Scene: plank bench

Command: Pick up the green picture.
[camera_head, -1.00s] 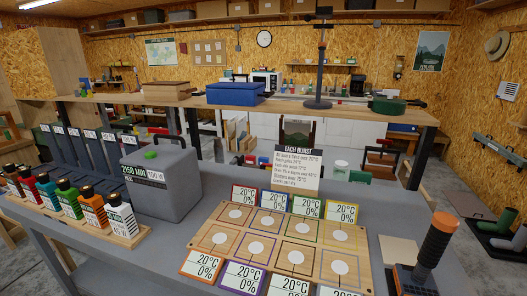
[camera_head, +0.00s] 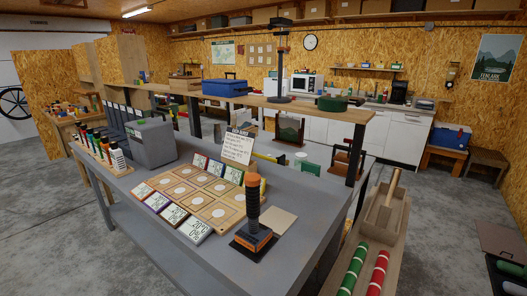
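Neither of my grippers is in view. Small framed pictures show behind the bench, below the raised plank shelf. A large green poster (camera_head: 496,58) with mountains hangs on the right wall. I cannot tell which of these is the green picture.
The grey bench (camera_head: 280,250) fills the middle, with a wooden tile board (camera_head: 213,211), a grey container (camera_head: 152,144) and an orange-handled tool (camera_head: 253,215). A wooden trolley (camera_head: 398,235) with red and green rolls stands to its right. Concrete floor (camera_head: 445,225) is open beyond.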

